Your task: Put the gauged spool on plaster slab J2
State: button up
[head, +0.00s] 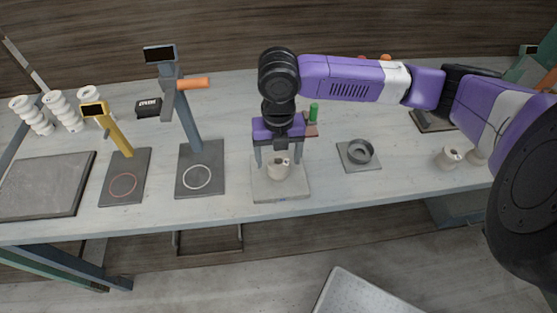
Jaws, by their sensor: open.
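A small cream spool (278,171) with a little knob on its side sits on a pale slab (264,191) at the front middle of the table. The slab has a small mark on its front edge, too small to read, so I cannot tell whether it is J2. My gripper (281,160) points down over this slab. Its jaws are open, with one finger on each side of the spool. I cannot tell whether a finger touches it. Another cream spool (448,158) stands at the right, with a further pale piece (477,155) beside it, partly hidden by my arm.
Two gauge stands, yellow (120,137) and blue-grey with an orange handle (187,120), stand left of the slab. A dark ring (360,150) lies on a plate to the right. White ribbed pieces (62,110) and a large grey slab (45,188) are far left.

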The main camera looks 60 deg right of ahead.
notch_tip(320, 180, up, 10)
jog(key=w+a+r+m+t+y, duration=0.1)
jog(key=w+a+r+t+y, duration=0.15)
jog(key=w+a, duration=0.55)
jog(key=w+a+r+m+t+y, duration=0.1)
jog(key=w+a+r+t+y, duration=0.2)
jog(key=a, duration=0.8)
jog(key=w+a+r+m+t+y, duration=0.55)
jog(key=a+r+m+t, duration=0.25)
jog(key=a+m, duration=0.3)
jog(key=s+d+f+m+t+h, duration=0.35)
jog(key=s+f+m+h, duration=0.65)
jog(key=s+f+m, duration=0.45)
jog(key=s+d+f+n+g, duration=0.1)
jog(key=s+d, duration=0.3)
jog(key=s, duration=0.6)
jog(key=s+d+f+n+g+h, duration=0.1)
jog(key=s+d+f, duration=0.1)
jog(key=s, duration=0.8)
jog(key=shift+s+d+f, duration=0.25)
jog(key=shift+s+d, duration=0.1)
jog(key=shift+d, duration=0.5)
